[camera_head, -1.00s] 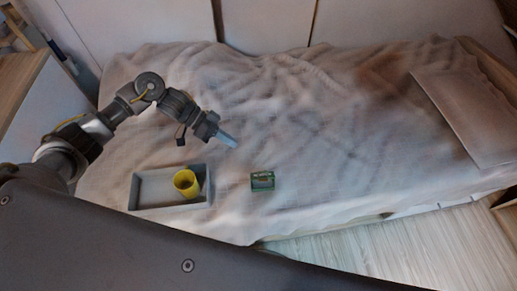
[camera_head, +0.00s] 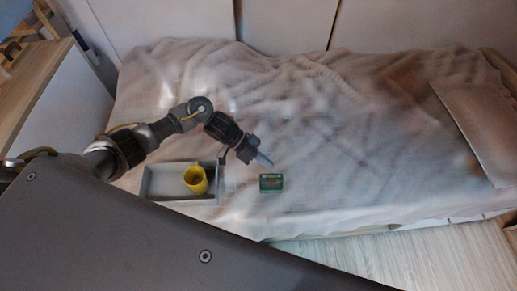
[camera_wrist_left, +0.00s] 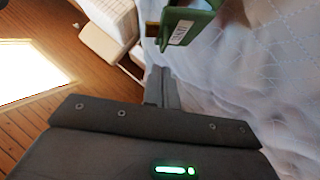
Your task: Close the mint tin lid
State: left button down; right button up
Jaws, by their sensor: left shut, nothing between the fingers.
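The mint tin (camera_head: 271,182) is a small green box on the bedspread, right of the grey tray. In the left wrist view its green side with a white label (camera_wrist_left: 181,32) shows at the top, cut off by the frame edge. I cannot tell clearly how far its lid stands open. My left gripper (camera_head: 265,162) is shut and empty, just behind the tin in the head view, pointing down and to the right. In the left wrist view its closed fingers (camera_wrist_left: 161,82) point toward the tin, with a visible gap. My right gripper is not in view.
A grey tray (camera_head: 182,199) holding a yellow cup (camera_head: 196,180) lies left of the tin. A pillow (camera_head: 476,130) lies at the far right of the bed (camera_head: 370,140). The bedspread right of the tin is clear. A wooden cabinet (camera_head: 50,100) stands at the left.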

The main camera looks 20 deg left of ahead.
pick_arm(q)
jog(key=shift+s+d+f, duration=0.15)
jog(key=shift+s+f, duration=0.2)
jog(key=shift+f, duration=0.45)
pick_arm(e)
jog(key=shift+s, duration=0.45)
pick_arm(q)
jog(key=shift+s, duration=0.1)
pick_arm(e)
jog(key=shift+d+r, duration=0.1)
